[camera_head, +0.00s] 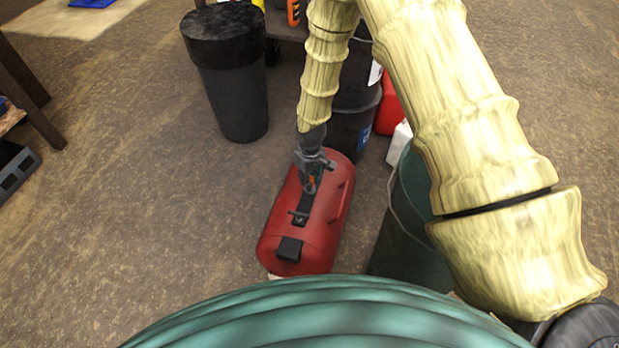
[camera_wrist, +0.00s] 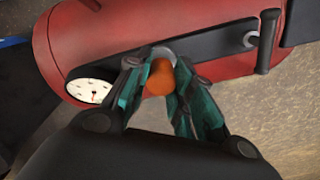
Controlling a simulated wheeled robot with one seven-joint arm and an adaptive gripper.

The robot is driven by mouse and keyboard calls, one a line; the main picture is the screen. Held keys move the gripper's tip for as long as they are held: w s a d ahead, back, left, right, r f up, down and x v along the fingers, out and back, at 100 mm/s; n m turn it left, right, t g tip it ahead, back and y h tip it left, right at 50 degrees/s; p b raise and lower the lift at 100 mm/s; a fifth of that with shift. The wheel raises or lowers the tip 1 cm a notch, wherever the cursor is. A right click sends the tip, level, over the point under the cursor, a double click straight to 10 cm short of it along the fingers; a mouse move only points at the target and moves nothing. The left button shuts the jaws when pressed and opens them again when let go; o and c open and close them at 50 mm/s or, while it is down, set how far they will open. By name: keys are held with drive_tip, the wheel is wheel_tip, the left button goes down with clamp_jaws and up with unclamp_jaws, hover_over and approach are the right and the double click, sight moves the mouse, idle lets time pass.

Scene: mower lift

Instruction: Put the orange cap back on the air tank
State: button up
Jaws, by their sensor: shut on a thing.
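The red air tank (camera_head: 330,222) lies on its side on the floor, with a dark panel along its top. In the wrist view the tank (camera_wrist: 190,30) fills the upper part, with a white dial gauge (camera_wrist: 90,91) and a grey round fitting (camera_wrist: 160,53) on the panel. My gripper (camera_wrist: 158,88) is shut on the orange cap (camera_wrist: 158,80), right at the grey fitting. I cannot tell whether the cap touches the fitting. In the head view my gripper (camera_head: 311,184) is over the tank's panel, and a small bit of orange shows between the fingers.
A black lidded bin (camera_head: 230,95) stands behind left of the tank. A dark bucket (camera_head: 350,125) stands close behind it, and a dark green bin (camera_head: 405,235) stands close on its right. The floor left of the tank is clear. A black lever handle (camera_wrist: 268,40) sticks out of the tank's panel.

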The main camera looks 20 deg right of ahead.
drive_tip(key=shift+f, duration=0.9)
idle(0.3)
drive_tip(key=o, duration=0.5)
drive_tip(key=shift+o, duration=0.2)
drive_tip(key=shift+s+r+p, duration=0.1)
drive_tip(key=shift+r+p, duration=4.1)
drive_tip(key=shift+r, duration=1.35)
